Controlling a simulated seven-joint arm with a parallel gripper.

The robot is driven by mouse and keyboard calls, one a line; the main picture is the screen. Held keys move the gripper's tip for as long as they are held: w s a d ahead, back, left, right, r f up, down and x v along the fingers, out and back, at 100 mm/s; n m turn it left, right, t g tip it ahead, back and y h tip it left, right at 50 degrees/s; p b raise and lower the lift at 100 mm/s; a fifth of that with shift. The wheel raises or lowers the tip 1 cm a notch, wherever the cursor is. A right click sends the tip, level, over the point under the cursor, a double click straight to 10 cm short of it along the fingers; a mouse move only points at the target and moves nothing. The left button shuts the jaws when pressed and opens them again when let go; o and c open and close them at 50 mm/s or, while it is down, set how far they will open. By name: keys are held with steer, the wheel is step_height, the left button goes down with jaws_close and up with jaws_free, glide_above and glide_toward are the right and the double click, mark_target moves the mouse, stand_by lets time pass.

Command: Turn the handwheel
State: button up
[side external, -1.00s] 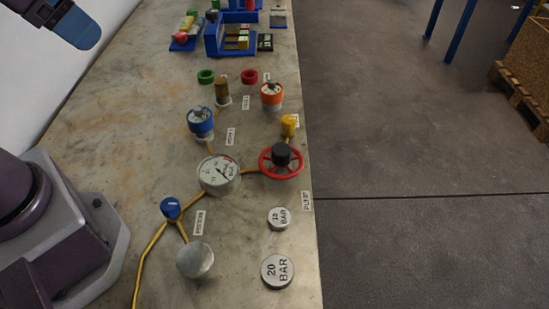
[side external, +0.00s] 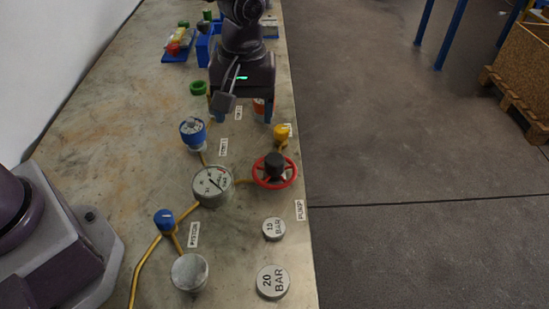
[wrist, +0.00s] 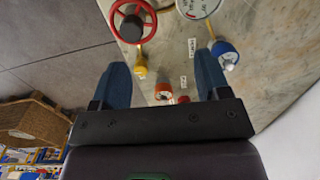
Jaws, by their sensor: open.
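The handwheel (side external: 274,171) is a red spoked ring with a black hub, at the right edge of the table in the side view. In the wrist view the handwheel (wrist: 133,20) shows at the top, left of centre. My gripper (side external: 240,117) is above the table behind the handwheel, over the orange-topped valve, and apart from the wheel. Its two blue fingers are spread and empty, as the wrist view of my gripper (wrist: 164,80) shows.
A pressure gauge (side external: 212,186) stands left of the handwheel. A yellow valve (side external: 282,133) is just behind it, and a blue-topped valve (side external: 193,133) is further left. Two silver discs marked 10 BAR (side external: 274,228) and 20 BAR (side external: 272,281) lie in front. The table's right edge is close.

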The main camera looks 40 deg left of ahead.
mark_target(275, 158)
steer(key=w+d+f+n, duration=0.2)
steer(key=w+n, duration=0.3)
steer(key=n, duration=0.4)
steer(key=shift+t, duration=0.3)
step_height(275, 158, down, 13)
steer(key=shift+d+r, duration=0.15)
steer(key=shift+r, duration=0.05)
steer(key=c, duration=0.9)
